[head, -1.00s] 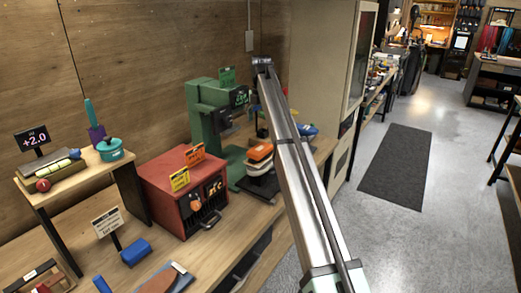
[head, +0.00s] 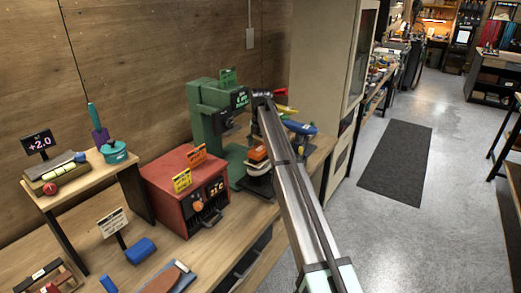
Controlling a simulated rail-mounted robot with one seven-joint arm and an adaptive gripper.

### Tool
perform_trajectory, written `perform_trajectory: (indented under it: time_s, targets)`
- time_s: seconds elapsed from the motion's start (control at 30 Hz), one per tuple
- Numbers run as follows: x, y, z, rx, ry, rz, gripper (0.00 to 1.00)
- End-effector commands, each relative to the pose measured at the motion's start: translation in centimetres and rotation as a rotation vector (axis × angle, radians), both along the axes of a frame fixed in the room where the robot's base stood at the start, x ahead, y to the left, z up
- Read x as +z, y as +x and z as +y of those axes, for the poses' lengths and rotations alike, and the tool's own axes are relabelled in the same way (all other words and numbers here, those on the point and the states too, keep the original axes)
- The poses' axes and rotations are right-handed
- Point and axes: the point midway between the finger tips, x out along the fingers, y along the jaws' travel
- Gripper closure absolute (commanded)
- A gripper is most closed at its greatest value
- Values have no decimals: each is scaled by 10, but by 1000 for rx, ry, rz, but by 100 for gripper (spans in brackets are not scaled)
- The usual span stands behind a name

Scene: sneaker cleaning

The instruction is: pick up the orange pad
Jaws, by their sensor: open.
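The orange pad (head: 256,153) lies on a dark stack on the workbench, between the red box and my arm. My arm crosses in front of it and hides its right part. My arm runs up from the bottom edge to a dark joint near the green machine. My gripper cannot be made out in the head view; the arm past that joint is hidden.
A red box (head: 186,188) with small signs stands left of the pad, and a green machine (head: 208,128) stands behind it. A blue item (head: 299,127) lies right of my arm. A small raised shelf (head: 75,180) is at the left.

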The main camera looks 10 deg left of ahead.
Motion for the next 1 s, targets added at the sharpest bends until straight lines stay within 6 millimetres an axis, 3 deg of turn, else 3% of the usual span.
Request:
perform_trajectory:
  time_s: [0.23,0.27,0.43,1.0]
  targets:
    - [-3,0,0,0,0,-1,6]
    - [-3,0,0,0,0,-1,13]
    - [-3,0,0,0,0,-1,74]
    - [7,1,0,0,0,-1,74]
